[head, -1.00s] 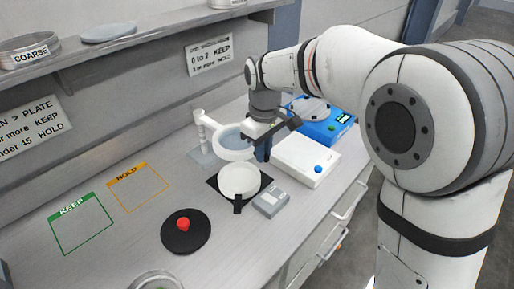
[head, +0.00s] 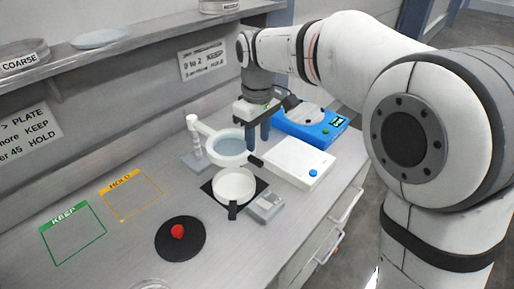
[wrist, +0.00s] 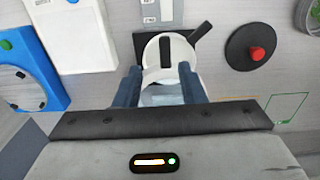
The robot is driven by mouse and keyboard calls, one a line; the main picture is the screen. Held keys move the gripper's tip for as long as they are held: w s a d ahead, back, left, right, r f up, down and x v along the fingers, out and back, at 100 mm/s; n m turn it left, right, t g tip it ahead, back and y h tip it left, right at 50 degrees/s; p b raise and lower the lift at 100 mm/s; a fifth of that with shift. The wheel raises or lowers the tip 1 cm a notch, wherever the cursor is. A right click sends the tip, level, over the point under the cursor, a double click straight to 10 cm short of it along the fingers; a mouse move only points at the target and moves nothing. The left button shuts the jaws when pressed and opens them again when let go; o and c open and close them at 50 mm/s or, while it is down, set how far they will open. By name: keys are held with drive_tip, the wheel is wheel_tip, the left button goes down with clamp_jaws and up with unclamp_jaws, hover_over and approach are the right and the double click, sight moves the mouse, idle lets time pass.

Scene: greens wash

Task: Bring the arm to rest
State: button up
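My gripper (head: 258,136) hangs from the arm above the back of the bench, beside the ring magnifier (head: 229,144). Its two blue fingers point down and stand apart with nothing held between them. In the wrist view the open fingers (wrist: 160,86) frame the magnifier's pale lens and part of the white dish (wrist: 168,48) below. In the head view that dish (head: 233,186), with a black handle, sits on a black square mat in front of the magnifier. The fingers appear clear of both.
A white box (head: 299,163) with a blue button and a blue device (head: 308,126) stand right of the gripper. A grey block (head: 265,206), a black disc with a red knob (head: 178,232), and empty KEEP (head: 73,232) and HOLD (head: 133,194) outlines are on the bench. A shelf runs above.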

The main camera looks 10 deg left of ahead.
drive_tip(key=shift+r, duration=1.2)
